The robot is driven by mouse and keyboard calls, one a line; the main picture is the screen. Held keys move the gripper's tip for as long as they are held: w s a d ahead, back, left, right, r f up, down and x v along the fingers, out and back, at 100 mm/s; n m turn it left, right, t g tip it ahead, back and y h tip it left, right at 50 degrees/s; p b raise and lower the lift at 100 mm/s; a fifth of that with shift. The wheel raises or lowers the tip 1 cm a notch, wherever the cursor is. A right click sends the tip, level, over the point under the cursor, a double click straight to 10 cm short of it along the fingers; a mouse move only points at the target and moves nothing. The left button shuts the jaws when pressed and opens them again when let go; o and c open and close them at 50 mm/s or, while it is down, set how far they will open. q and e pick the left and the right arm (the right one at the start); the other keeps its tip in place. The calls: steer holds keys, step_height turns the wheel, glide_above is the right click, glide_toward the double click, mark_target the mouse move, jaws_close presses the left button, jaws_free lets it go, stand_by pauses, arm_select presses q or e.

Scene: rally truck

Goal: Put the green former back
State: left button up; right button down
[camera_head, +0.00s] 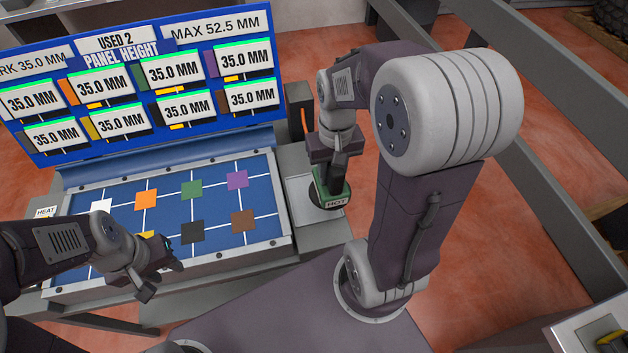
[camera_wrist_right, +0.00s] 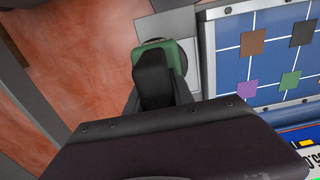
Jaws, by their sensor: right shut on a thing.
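The green former (camera_head: 333,190) is a small green block with a label reading HOT, at the right side of the blue panel in the head view. My right gripper (camera_head: 335,172) is shut on it from above. In the right wrist view the green former (camera_wrist_right: 172,48) shows behind a dark finger of the right gripper (camera_wrist_right: 154,85), with a dark round part at its edge. I cannot tell whether it touches anything below. My left gripper (camera_head: 162,272) is empty, its fingers apart, over the front edge of the panel.
The blue panel (camera_head: 165,215) carries white, orange, green (camera_head: 191,189), purple, yellow, black and brown squares joined by white lines. A pale plate (camera_head: 299,207) lies to its right. A display board (camera_head: 130,85) stands behind, showing 35.0 MM readings. Grey rails (camera_head: 540,200) run at right.

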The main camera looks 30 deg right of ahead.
mark_target(314, 167)
steer(key=w+f, duration=0.1)
steer(key=w, duration=0.1)
steer(key=w+a+f, duration=0.1)
steer(key=w+f, duration=0.1)
steer(key=w, duration=0.1)
steer(key=shift+w+a, duration=0.3)
steer(key=shift+a, duration=0.05)
steer(key=f, duration=0.4)
steer(key=shift+w+f, duration=0.25)
steer(key=shift+w, duration=0.05)
steer(key=shift+w+f, duration=0.1)
steer(key=shift+f, duration=0.2)
steer(key=c, duration=1.1)
jaws_free()
